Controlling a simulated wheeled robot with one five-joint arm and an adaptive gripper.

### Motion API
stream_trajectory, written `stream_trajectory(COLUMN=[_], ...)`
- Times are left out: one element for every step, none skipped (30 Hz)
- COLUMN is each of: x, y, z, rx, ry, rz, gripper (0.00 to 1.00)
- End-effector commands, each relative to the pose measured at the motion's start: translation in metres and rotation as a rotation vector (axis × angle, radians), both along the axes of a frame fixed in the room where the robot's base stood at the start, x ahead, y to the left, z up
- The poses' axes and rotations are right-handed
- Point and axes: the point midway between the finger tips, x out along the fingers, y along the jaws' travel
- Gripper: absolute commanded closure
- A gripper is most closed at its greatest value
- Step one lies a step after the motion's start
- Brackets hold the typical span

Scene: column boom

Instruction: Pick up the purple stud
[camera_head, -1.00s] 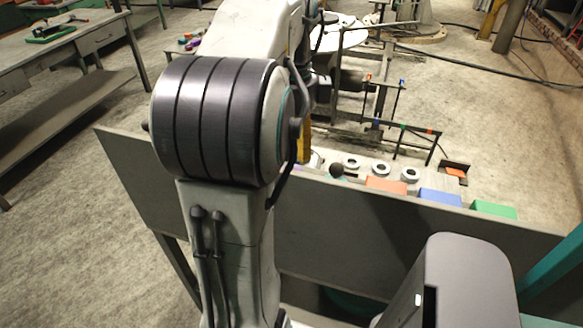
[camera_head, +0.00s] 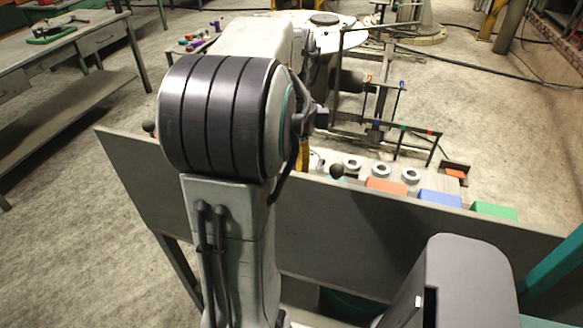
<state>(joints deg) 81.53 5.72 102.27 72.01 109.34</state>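Small purple pieces show at the back left, on a small surface beyond my arm. One purple piece (camera_head: 217,27) stands a little apart, close to the pale arm link. Other small purple, teal and orange pieces (camera_head: 190,42) lie to its left. They are too small to tell which is the purple stud. My arm rises in front and reaches away from the camera. Its end is hidden behind my own links, so I cannot see my gripper or whether it holds anything.
A dark panel (camera_head: 350,245) stands across the front. Behind it are orange (camera_head: 387,187), blue (camera_head: 440,197) and green (camera_head: 494,210) blocks, several grey rings (camera_head: 381,170) and a dark rack (camera_head: 400,130). A workbench (camera_head: 75,45) stands at the left. A round pale table (camera_head: 335,38) is at the back.

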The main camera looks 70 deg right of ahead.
Motion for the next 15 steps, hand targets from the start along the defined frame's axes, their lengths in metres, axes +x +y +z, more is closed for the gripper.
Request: stream_trajectory(x=[0.0000,0.0000,0.0000,0.0000,0.0000,0.0000,0.0000,0.0000,0.0000,0.0000,0.0000,0.0000,0.0000,0.0000,0.0000], y=[0.0000,0.0000,0.0000,0.0000,0.0000,0.0000,0.0000,0.0000,0.0000,0.0000,0.0000,0.0000,0.0000,0.0000,0.0000], z=[0.0001,0.0001,0.0002,0.0002,0.0002,0.0002,0.0002,0.0002,0.0002,0.0002,0.0002,0.0003,0.0003,0.0003,0.0003], rx=[0.000,0.000,0.000,0.000,0.000,0.000,0.000,0.000,0.000,0.000,0.000,0.000,0.000,0.000,0.000], ry=[0.000,0.000,0.000,0.000,0.000,0.000,0.000,0.000,0.000,0.000,0.000,0.000,0.000,0.000,0.000], rz=[0.000,0.000,0.000,0.000,0.000,0.000,0.000,0.000,0.000,0.000,0.000,0.000,0.000,0.000,0.000], gripper=[0.57,0.60,0.63,0.66,0.68,0.72,0.75,0.77,0.81,0.84,0.86,0.90,0.93,0.95,0.99])
